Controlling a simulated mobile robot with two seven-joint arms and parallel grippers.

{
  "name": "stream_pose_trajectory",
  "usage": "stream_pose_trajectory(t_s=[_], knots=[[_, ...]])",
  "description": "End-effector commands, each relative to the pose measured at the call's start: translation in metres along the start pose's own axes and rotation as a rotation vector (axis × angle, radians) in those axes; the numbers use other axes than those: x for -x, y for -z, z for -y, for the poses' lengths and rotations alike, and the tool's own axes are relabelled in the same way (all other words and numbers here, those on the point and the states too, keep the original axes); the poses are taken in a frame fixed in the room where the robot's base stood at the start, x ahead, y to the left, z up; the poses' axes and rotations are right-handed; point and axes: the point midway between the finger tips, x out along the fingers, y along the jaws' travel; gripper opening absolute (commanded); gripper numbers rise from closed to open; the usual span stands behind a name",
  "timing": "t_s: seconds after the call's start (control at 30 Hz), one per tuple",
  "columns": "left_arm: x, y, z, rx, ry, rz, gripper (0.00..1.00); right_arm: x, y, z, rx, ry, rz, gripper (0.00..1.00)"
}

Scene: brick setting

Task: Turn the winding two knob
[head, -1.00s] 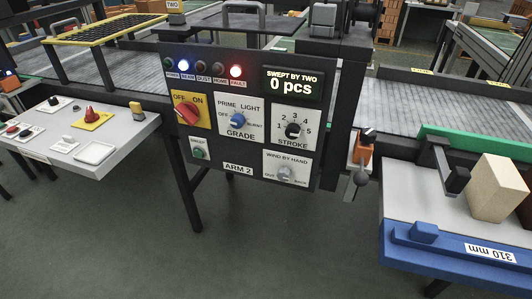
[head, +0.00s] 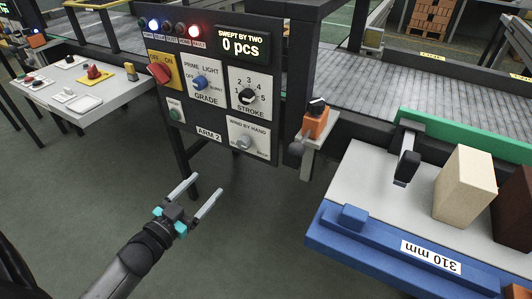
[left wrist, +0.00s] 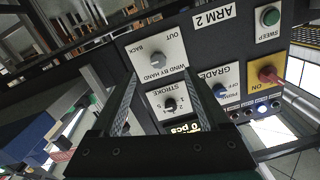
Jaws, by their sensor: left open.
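The grey WIND BY HAND knob (head: 243,142), marked OUT and BACK, sits low on the right of the dark ARM 2 panel (head: 176,138). It also shows in the left wrist view (left wrist: 157,60), upside down and between my fingers; its exact pointing direction is too small to tell. My left gripper (head: 207,184) is open and empty, below and in front of the panel, apart from the knob. It also frames the left wrist view (left wrist: 160,76). My right gripper is not in view.
Nearby are the black STROKE knob (head: 247,97), blue GRADE knob (head: 200,84), red OFF/ON switch (head: 160,72) and green SWEEP button (head: 174,114). An orange box (head: 316,122) juts out right of the panel. A blue-edged table (head: 340,236) stands at the right. Floor before the panel is clear.

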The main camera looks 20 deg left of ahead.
Motion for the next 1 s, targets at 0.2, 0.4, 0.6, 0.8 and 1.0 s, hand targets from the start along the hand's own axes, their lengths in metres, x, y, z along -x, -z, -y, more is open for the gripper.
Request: stream_pose_trajectory(t_s=[0.2, 0.4, 0.6, 0.8, 1.0], knots=[[-0.005, 0.023, 0.002, -0.017, -0.018, -0.06, 0.78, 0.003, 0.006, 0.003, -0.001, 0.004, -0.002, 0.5], [-0.027, 0.023, 0.002, -0.017, -0.016, -0.06, 0.78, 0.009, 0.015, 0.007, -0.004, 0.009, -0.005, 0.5], [-0.058, 0.025, 0.002, -0.018, -0.015, -0.059, 0.78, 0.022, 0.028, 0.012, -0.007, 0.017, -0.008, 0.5], [-0.086, 0.026, 0.001, -0.017, -0.016, -0.059, 0.78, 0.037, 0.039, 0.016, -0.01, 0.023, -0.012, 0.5], [-0.116, 0.027, 0.0, -0.017, -0.016, -0.059, 0.78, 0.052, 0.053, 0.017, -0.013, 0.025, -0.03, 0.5]])
